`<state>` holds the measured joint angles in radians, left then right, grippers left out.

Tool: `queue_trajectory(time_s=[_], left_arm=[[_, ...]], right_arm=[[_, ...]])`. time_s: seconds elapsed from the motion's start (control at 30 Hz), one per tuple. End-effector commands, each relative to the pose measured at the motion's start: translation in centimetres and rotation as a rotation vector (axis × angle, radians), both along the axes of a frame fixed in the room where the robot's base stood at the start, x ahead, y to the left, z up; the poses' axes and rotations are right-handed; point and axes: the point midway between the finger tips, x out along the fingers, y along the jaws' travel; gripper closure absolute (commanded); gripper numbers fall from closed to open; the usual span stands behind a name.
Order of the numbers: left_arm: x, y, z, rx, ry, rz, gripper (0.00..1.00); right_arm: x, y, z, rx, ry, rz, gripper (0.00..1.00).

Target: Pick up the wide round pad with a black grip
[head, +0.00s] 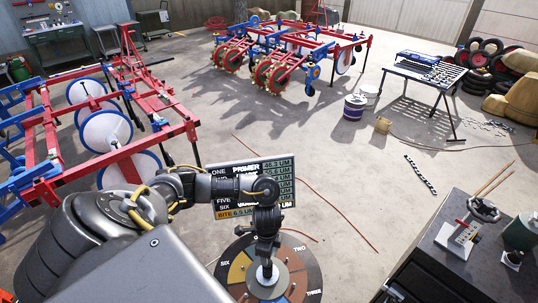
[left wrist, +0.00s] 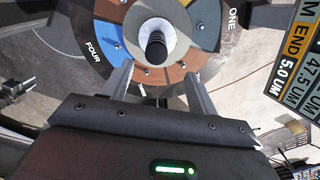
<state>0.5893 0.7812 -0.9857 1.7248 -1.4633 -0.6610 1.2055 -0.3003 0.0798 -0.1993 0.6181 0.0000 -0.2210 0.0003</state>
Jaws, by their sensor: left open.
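The wide round pad (left wrist: 140,34) is pale, with an upright ribbed black grip (left wrist: 156,46) at its middle. It sits at the centre of a round board with coloured sectors (left wrist: 110,40), and it also shows in the head view as a pale disc (head: 266,277), partly covered by my arm. My left gripper (left wrist: 158,72) is open and empty. In the left wrist view its two fingers lie either side of the line to the black grip, with the grip just beyond their tips. In the head view my left gripper (head: 267,258) is above the board's centre. My right gripper is not in view.
A sign with readings (head: 275,170) stands behind the board, partly hidden by my arm. A dark cabinet (head: 450,265) with a small device (head: 458,238) is at right. Red and blue farm frames (head: 100,150) stand at left. Floor between is mostly clear, with thin cables.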

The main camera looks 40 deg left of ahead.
Motion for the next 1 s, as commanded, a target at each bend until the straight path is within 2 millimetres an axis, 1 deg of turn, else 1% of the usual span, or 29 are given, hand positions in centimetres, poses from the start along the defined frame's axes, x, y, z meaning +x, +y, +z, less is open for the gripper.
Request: queue_trajectory(time_s=[0.07,0.3,0.4,0.67,0.83,1.0], left_arm=[[0.0,-0.1,-0.5,-0.001,0.000,-0.001,0.41],[-0.1,-0.3,-4.4,-0.006,0.002,0.000,0.41],[-0.1,-0.2,-5.4,-0.005,0.001,0.001,0.41],[-0.2,-0.1,-6.0,-0.005,0.001,0.001,0.41],[-0.6,-0.2,-8.3,-0.005,0.004,0.003,0.41],[-0.6,-0.2,-10.5,-0.005,0.002,0.002,0.41]], right_arm=[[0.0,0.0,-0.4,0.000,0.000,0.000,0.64],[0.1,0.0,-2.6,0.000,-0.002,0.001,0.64],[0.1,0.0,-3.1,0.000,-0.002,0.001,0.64],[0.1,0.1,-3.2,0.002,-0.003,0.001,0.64],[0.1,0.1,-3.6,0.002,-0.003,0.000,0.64],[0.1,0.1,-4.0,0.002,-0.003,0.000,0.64]])
